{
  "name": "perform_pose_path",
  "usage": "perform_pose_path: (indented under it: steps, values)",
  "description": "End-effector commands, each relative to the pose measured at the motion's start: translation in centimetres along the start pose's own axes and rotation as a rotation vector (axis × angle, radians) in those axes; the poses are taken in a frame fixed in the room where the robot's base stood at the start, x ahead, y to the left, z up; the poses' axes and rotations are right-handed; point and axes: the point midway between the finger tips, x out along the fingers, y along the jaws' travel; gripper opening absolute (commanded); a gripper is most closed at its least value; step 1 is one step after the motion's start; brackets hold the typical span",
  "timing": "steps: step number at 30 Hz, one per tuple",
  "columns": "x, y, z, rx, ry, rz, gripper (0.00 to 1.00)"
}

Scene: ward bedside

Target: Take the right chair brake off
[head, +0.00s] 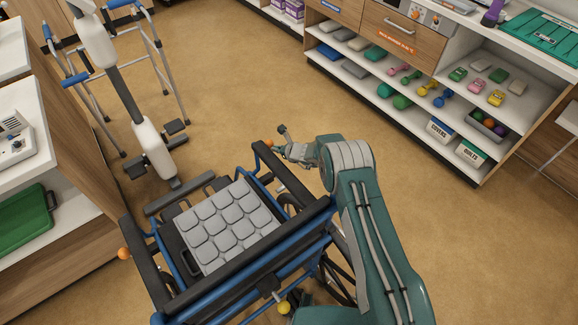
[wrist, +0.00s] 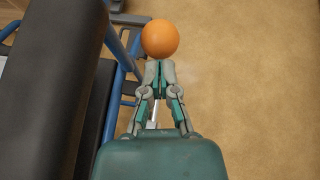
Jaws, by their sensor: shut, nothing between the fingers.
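The wheelchair (head: 176,305) has a blue frame and dark armrests. On its right side an orange ball knob (head: 269,143), likely the right brake's, shows just past my fingertips. In the wrist view the knob (wrist: 160,39) is straight ahead of my gripper (wrist: 158,66), whose fingers are together and empty. Whether the tips touch the knob I cannot tell. The lever under the knob is mostly hidden. In the head view my gripper (head: 284,150) is small, beside the right armrest. Another orange knob (head: 124,253) shows on the chair's left side.
A grey padded cushion (head: 228,222) lies on the seat. The dark armrest (wrist: 48,70) is close on the left in the wrist view. A walker (head: 160,42) and a white-and-grey post stand behind. Open floor (head: 240,80) lies beyond the chair, up to the shelves (head: 440,110).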

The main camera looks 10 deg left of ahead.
Motion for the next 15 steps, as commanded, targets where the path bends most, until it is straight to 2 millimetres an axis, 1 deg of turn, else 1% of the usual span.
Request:
perform_pose_path:
  steps: [6, 15]
  values:
    - [1.5, -0.3, 0.9, -0.001, 0.000, 0.000, 0.00]
    - [2.3, -0.4, 1.3, -0.001, 0.002, 0.000, 0.00]
